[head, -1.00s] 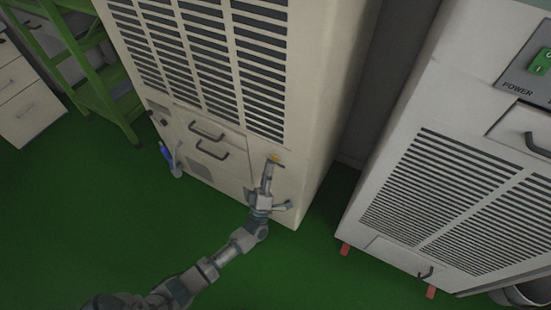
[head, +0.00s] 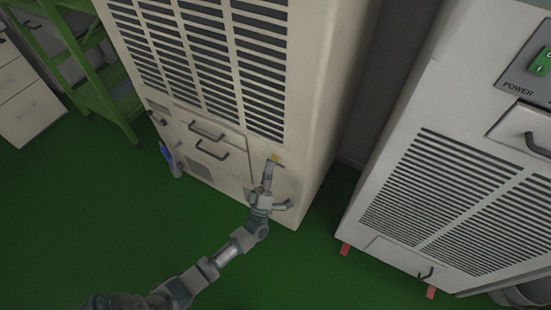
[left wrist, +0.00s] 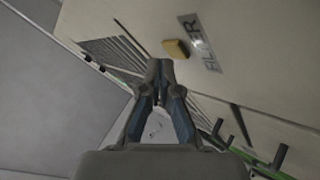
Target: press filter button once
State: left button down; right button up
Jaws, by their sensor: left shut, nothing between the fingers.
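The filter button is a small yellow block (left wrist: 176,48) on the beige cabinet front, beside a label reading FILTER (left wrist: 200,43) in the left wrist view. In the head view the yellow button (head: 275,157) shows just past my fingertips. My left gripper (head: 269,164) is shut and empty, with its tips close to the button. In the left wrist view the closed fingertips (left wrist: 160,64) lie just below and left of the button. I cannot tell whether they touch it. My right gripper is not in view.
The beige cabinet (head: 313,110) has louvres and dark handles (head: 212,150). A second white cabinet (head: 400,130) with a green POWER switch (head: 541,62) stands at the right. A green rack (head: 95,85) stands at the left. The green floor (head: 90,220) is clear in front.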

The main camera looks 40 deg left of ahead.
pick_arm(q)
jog(key=shift+w, duration=0.25)
jog(key=shift+r, duration=0.1)
jog(key=shift+w+a, duration=0.15)
jog(key=shift+w, duration=0.15)
dwell(0.5)
jog(key=shift+s, duration=0.1)
jog(key=shift+s+d, duration=0.2)
jog(key=shift+s, duration=0.45)
